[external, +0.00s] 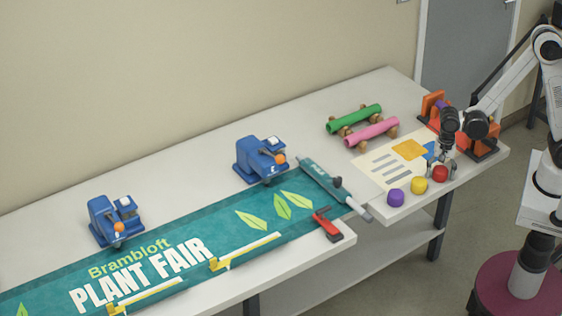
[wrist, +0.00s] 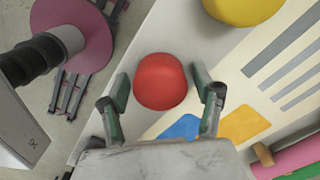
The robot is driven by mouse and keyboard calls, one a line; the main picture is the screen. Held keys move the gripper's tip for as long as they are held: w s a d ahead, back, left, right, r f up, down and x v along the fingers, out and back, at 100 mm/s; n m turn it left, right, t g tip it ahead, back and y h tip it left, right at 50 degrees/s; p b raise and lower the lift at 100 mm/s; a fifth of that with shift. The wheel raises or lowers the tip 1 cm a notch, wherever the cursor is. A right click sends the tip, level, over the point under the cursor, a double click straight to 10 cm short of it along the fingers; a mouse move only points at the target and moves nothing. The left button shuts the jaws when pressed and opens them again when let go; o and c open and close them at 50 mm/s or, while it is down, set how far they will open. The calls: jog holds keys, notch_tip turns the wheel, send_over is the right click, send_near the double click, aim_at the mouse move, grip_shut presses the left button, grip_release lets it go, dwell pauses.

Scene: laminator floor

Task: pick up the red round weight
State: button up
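The red round weight (external: 440,174) sits near the table's front edge at the right end, beside the printed sheet. In the wrist view the red weight (wrist: 161,81) lies between the two fingers of my gripper (wrist: 163,92). The fingers are spread, with a visible gap on each side of the weight. In the external view my gripper (external: 447,158) points down just behind and above the red weight. How high the fingertips are over the table is hard to tell.
A yellow weight (external: 419,185) and a purple weight (external: 396,198) stand left of the red one. The printed sheet (external: 378,165) lies behind them. Green (external: 354,119) and pink (external: 372,133) rolls lie farther back. An orange stand (external: 478,140) is close on the right.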

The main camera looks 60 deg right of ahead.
jog(key=c, duration=1.3)
jog(key=shift+r, duration=0.1)
